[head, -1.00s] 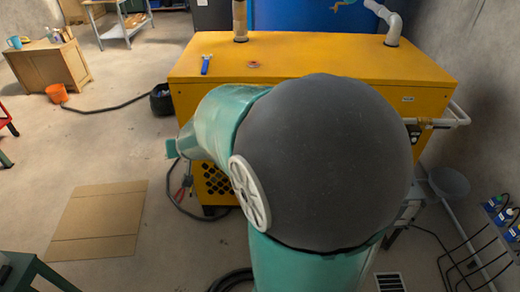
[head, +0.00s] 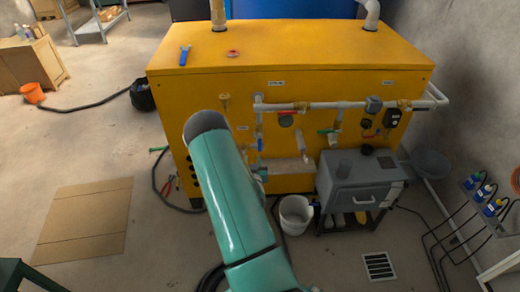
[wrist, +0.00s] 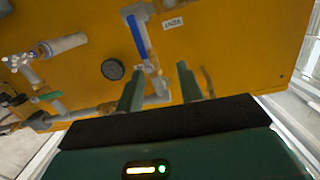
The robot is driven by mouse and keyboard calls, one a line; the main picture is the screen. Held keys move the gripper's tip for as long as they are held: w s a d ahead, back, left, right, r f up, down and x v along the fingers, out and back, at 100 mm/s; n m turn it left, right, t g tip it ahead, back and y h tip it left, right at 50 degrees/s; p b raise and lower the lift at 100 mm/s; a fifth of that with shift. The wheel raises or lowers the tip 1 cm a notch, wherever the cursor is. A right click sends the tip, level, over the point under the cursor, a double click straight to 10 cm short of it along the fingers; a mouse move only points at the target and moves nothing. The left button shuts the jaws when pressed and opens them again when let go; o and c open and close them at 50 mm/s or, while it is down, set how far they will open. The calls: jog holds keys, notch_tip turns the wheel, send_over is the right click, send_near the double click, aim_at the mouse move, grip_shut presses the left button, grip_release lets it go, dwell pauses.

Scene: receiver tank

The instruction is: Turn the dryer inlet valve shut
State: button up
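The yellow cabinet (head: 300,85) carries grey pipework (head: 320,105) with several valves on its front. In the head view I see a red-handled valve (head: 286,112), a green-handled valve (head: 327,131), a blue handle (head: 259,144) and a small red handle (head: 370,138). The labels are too small there to tell which is the dryer inlet valve. In the wrist view my gripper (wrist: 158,88) is open and empty, facing the cabinet. A blue handle (wrist: 137,36) lies beyond its fingertips, beside an upside-down VENT label (wrist: 172,23). A green handle (wrist: 48,97) is at left. My arm hides part of the cabinet.
A grey box on a stand (head: 360,180) and a white bucket (head: 296,213) stand before the cabinet. A blue tool (head: 184,54) and a red disc (head: 232,53) lie on top. Cardboard (head: 85,222) lies on the floor at left. A wall closes the right side.

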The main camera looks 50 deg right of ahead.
aim_at(260, 147)
jog(key=s+d+f, duration=0.1)
jog(key=s+f, duration=0.3)
jog(key=shift+n+t+h, duration=0.3)
jog(key=shift+h, duration=0.1)
jog(key=x, duration=1.3)
jog(key=shift+w+d, duration=0.1)
jog(key=shift+d, duration=0.1)
jog(key=shift+c, duration=0.3)
grip_shut()
